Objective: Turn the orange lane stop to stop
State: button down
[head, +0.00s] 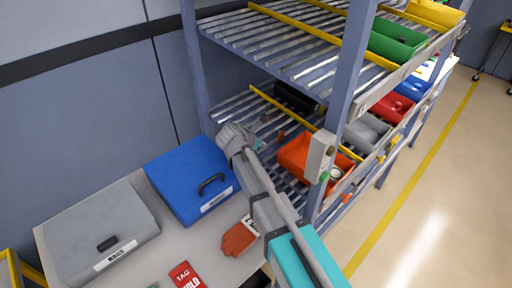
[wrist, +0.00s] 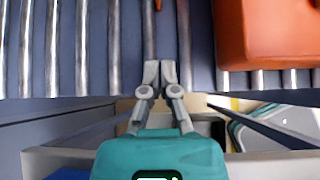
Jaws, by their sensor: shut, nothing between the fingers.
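A small orange-red piece (wrist: 158,4), which may be the orange lane stop, shows at the top edge of the wrist view, cut off by the frame. In the head view a small orange piece (head: 281,135) stands on the rollers left of the orange bin (head: 308,158). My gripper (wrist: 160,72) is shut and empty over the rollers, fingertips together, apart from and pointing toward the orange-red piece. In the head view it shows as a small teal part (head: 261,145), fingertips hard to make out. Another orange part (head: 346,198) sits at the rack's front edge; which one is the stop is unclear.
The orange bin is close on the right in the wrist view (wrist: 270,35). A rack post (head: 345,90) and a grey box (head: 320,155) stand at the front. A yellow rail (head: 290,112) divides the lanes. A blue case (head: 190,180) and grey case (head: 98,232) lie on the bench.

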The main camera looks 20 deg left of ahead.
aim_at(271, 146)
jog(key=b+x, duration=0.2)
jog(key=x, duration=0.2)
jog(key=shift+f, duration=0.2)
jog(key=shift+w+d+r, duration=0.15)
jog(key=shift+w+d, duration=0.05)
jog(key=shift+w, duration=0.35)
jog(key=shift+w+d+r, duration=0.15)
jog(key=shift+w+d, duration=0.1)
jog(key=shift+w, duration=0.25)
jog(key=shift+w+d, duration=0.4)
jog(key=shift+w, duration=0.4)
jog(key=shift+w+d+r+p, duration=0.25)
jog(key=shift+w+r+p, duration=0.05)
jog(key=shift+w, duration=0.35)
jog(key=shift+s, duration=0.15)
